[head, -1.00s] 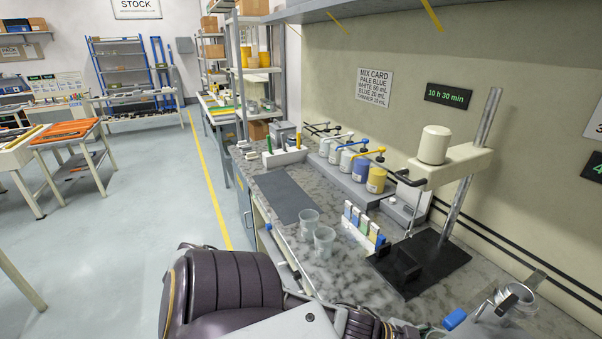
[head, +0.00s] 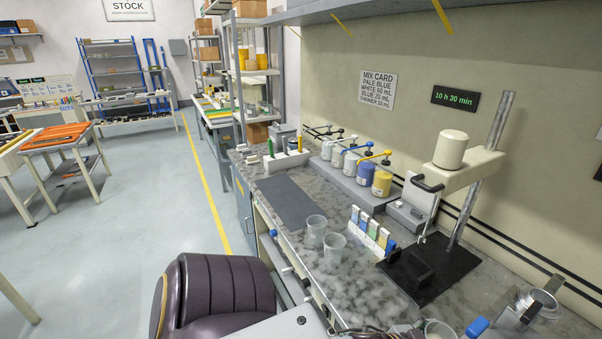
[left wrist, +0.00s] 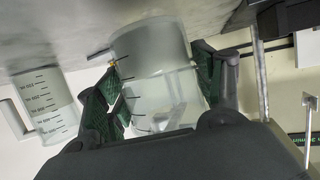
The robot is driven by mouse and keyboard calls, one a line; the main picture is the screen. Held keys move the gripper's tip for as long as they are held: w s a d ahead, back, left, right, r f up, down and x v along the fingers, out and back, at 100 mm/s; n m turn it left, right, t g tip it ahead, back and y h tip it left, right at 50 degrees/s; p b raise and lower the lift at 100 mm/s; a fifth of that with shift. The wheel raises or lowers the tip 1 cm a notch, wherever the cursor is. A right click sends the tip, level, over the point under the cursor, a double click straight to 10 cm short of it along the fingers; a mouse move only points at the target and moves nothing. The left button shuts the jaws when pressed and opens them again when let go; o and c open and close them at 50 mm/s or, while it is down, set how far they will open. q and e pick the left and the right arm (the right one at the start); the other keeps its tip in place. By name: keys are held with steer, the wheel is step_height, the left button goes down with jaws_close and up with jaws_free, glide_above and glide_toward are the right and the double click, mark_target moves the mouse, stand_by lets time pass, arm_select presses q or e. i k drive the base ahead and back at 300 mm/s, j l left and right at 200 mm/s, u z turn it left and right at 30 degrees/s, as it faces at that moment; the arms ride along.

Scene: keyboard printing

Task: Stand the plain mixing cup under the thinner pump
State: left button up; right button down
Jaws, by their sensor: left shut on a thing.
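My left gripper (left wrist: 158,62) has its fingers on both sides of a translucent cup (left wrist: 155,80) with short dark tick marks, shut on it. The left wrist view is upside down, with the bench top above. In the head view a translucent cup (head: 439,329) is partly cut off at the bottom edge, beside dark parts of my left arm. Two more clear cups (head: 316,227) (head: 334,246) stand upright on the bench. A row of pots with pump heads (head: 364,171) stands by the wall; I cannot tell which is the thinner pump. My right gripper is out of view.
A graduated jug with a handle (left wrist: 48,103) stands near the held cup. A stand with a black base (head: 432,268) and slanted pole, a rack of coloured strips (head: 372,231) and a metal cup (head: 538,303) occupy the bench. A grey mat (head: 285,200) is bare.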

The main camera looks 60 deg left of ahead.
mark_target(304, 171)
steer(key=k+j, duration=0.1)
steer(key=j, duration=0.25)
steer(key=k+j, duration=0.15)
steer(key=j, duration=0.15)
steer(key=k+j, duration=0.1)
steer(key=j, duration=0.25)
steer(key=k+j, duration=0.1)
steer(key=j, duration=0.2)
steer(key=j+u, duration=0.1)
steer(key=j, duration=0.75)
steer(key=i+j, duration=0.1)
steer(key=j, duration=1.6)
steer(key=i+j, duration=0.1)
steer(key=j, duration=0.7)
steer(key=i+j, duration=0.15)
steer(key=j, duration=0.25)
steer(key=u, duration=0.05)
